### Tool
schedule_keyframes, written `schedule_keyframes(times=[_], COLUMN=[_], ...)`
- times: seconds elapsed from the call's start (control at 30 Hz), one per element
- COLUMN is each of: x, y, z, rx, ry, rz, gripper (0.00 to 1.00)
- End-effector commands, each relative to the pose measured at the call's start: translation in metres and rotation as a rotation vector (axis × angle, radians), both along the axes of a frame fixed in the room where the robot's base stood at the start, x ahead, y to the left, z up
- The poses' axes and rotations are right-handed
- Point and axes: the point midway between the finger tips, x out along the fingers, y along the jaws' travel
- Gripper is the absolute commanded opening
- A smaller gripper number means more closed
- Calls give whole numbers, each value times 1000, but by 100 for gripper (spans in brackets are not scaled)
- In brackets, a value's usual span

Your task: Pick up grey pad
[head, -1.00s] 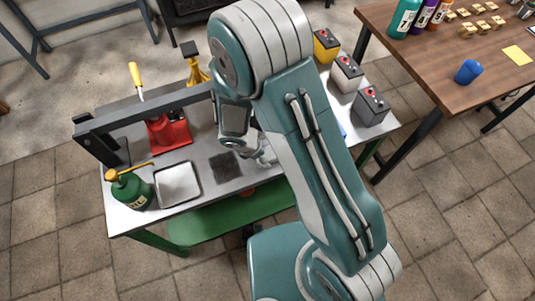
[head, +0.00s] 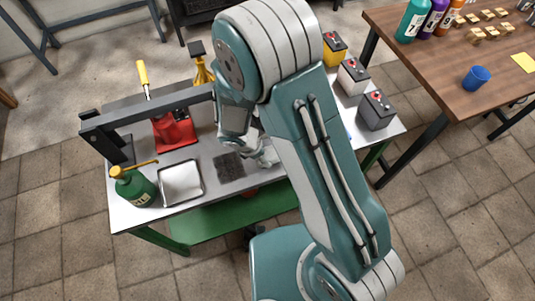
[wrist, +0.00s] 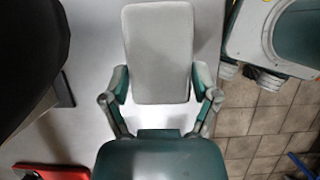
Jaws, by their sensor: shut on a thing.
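My gripper (wrist: 160,85) is shut on a light grey rectangular pad (wrist: 159,45), with a finger against each side near its lower end. The pad stands out beyond the fingers over the bench top in the wrist view. I cannot tell whether it touches the bench. In the head view my gripper (head: 265,157) is low over the middle of the metal bench (head: 221,193), partly hidden by my arm. A dark grey square patch (head: 229,167) lies flat on the bench just left of it.
A red jack (head: 175,133), a shallow metal tray (head: 181,183) and a green oil can (head: 134,187) stand on the left of the bench. A black arm (head: 150,117) spans above. Several batteries (head: 376,109) line the right. A wooden table (head: 437,62) stands farther right.

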Motion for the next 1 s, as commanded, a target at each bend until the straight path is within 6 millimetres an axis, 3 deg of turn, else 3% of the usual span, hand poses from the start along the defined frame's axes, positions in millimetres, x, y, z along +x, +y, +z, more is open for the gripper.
schedule_keyframes(times=[0.37,0.57,0.8,1.0], x=[-19,-18,-18,-18], y=[66,65,65,66], z=[0,37,94,127], rx=[0,5,5,2], ry=[0,-5,-5,-2], rz=[4,-2,-2,-1], gripper=[37,37,37,37])
